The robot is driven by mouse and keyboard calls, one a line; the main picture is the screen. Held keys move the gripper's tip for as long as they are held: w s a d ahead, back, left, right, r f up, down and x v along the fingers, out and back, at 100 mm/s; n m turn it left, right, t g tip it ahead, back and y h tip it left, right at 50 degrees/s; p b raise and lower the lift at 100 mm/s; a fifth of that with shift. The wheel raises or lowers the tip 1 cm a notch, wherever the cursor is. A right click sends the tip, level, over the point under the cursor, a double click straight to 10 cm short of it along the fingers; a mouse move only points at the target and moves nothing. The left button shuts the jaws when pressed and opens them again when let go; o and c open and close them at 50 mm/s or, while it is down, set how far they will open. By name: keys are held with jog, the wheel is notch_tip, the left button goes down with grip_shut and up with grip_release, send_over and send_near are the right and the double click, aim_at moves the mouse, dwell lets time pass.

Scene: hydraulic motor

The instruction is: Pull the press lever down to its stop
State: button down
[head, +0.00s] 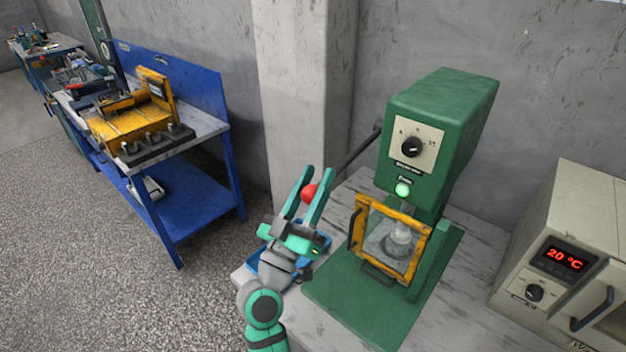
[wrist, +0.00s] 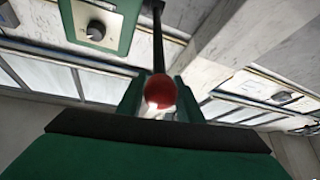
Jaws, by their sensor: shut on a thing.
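The green press (head: 440,130) stands on the table right of centre in the head view. Its lever (head: 358,150) is a dark rod that slants down and left from the press's side to a red ball knob (head: 309,193). My gripper (head: 314,178) has its two green fingers on either side of the knob, shut on it. In the wrist view the red knob (wrist: 160,91) sits between the fingers, with the dark rod (wrist: 158,40) running up behind it. The press's dial (head: 411,147) and lit green lamp (head: 403,189) face forward.
A yellow-framed guard (head: 354,236) covers the press's working space. A blue tray (head: 318,246) lies on the table behind my gripper. An oven (head: 560,260) reading 20 °C stands at the right. A blue workbench (head: 190,195) with a yellow machine stands at the left.

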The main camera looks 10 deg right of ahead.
jog(key=c, duration=1.3)
grip_release()
jog(key=shift+w+a+f, duration=0.1)
jog(key=shift+a, duration=0.1)
jog(key=shift+o, duration=0.2)
jog(key=shift+d, duration=0.1)
jog(key=v, duration=1.1)
jog(key=shift+d, duration=0.1)
